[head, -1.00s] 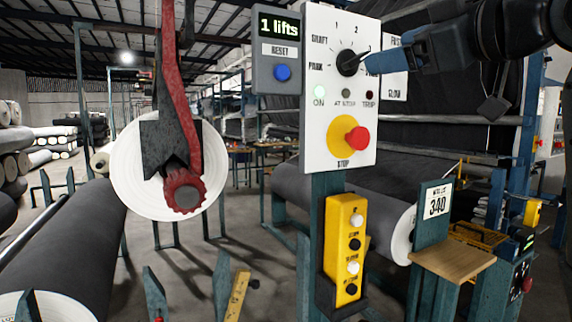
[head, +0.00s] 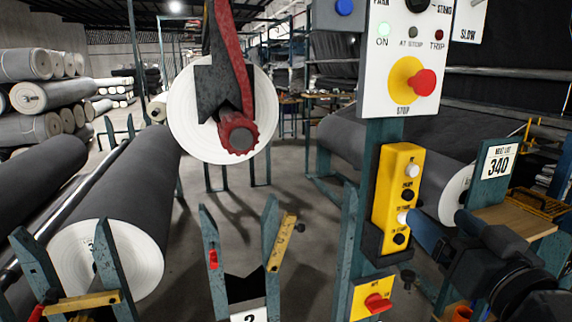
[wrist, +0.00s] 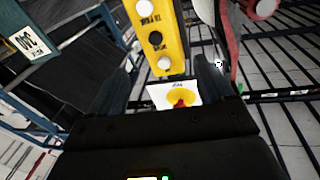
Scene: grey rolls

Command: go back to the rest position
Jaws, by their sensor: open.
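My gripper (head: 433,216) is at the lower right in the head view, with its two dark blue fingers apart and nothing seen between them. It is at the lower right of the yellow push-button pendant (head: 391,190) in the picture; I cannot tell whether a finger touches it. In the wrist view, the pendant (wrist: 157,38) shows beyond and between the parted fingertips (wrist: 163,78). The white control panel (head: 385,75) is above, with its red stop button (head: 422,83) and a lit green ON lamp. Its black selector knob is cut by the top edge.
A white-ended roll (head: 188,120) hangs beside a red lever with a dark bracket. Below are blue upright forks (head: 212,265) and a yellow box with a red switch (head: 372,299). A wooden shelf (head: 520,222) and a 340 sign (head: 498,163) are at the right. Grey rolls (head: 110,215) fill the left.

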